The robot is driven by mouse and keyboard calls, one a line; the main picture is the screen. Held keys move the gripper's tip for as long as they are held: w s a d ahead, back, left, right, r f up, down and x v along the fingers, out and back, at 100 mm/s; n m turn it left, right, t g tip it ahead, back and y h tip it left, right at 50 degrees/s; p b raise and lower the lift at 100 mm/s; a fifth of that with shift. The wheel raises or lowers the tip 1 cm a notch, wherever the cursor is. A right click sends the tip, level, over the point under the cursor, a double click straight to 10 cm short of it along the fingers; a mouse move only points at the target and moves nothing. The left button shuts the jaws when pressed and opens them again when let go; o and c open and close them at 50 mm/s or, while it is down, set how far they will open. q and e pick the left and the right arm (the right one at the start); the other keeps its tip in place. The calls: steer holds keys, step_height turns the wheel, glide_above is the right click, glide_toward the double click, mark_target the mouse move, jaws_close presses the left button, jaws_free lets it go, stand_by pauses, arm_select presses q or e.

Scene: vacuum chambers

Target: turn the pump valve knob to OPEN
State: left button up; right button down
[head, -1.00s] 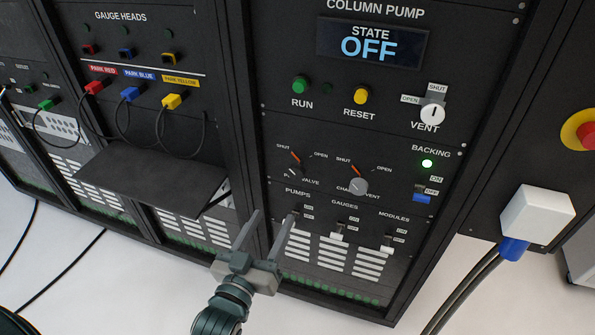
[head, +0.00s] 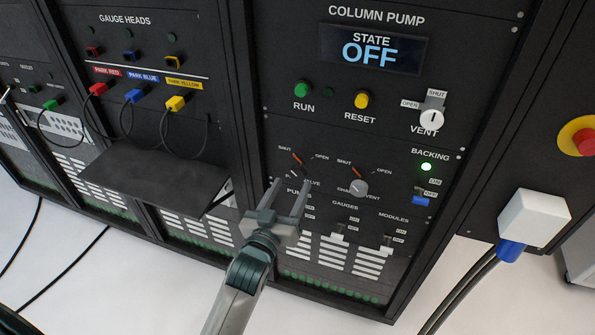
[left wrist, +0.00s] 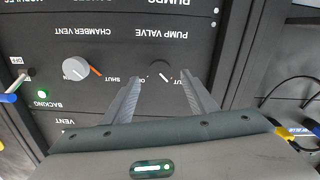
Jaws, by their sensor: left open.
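The pump valve knob (head: 293,172) is a small dark dial on the column pump panel, partly hidden by my gripper in the head view. An orange mark lies on its SHUT side, with OPEN to the right. The knob also shows in the left wrist view (left wrist: 160,70), where the panel appears upside down. My left gripper (head: 292,184) is open and empty, just below and in front of the knob. In the left wrist view its fingers (left wrist: 162,87) stand apart, one to each side of the knob's line. Contact with the knob cannot be told. My right gripper is not in view.
The grey chamber vent knob (head: 359,188) sits close to the right. Toggle switches, such as the gauges switch (head: 338,234), stand below. A dark shelf (head: 155,178) juts out at the left, with colored plugs and cables above it.

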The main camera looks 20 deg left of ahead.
mark_target(297, 176)
arm_select(q)
steer(key=w, duration=0.6)
steer(key=shift+d+p, duration=0.1)
steer(key=shift+p, duration=0.3)
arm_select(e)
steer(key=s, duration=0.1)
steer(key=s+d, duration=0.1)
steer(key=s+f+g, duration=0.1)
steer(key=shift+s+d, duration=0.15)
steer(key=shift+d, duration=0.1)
arm_select(q)
steer(key=shift+c, duration=0.6)
steer(key=c, duration=0.9)
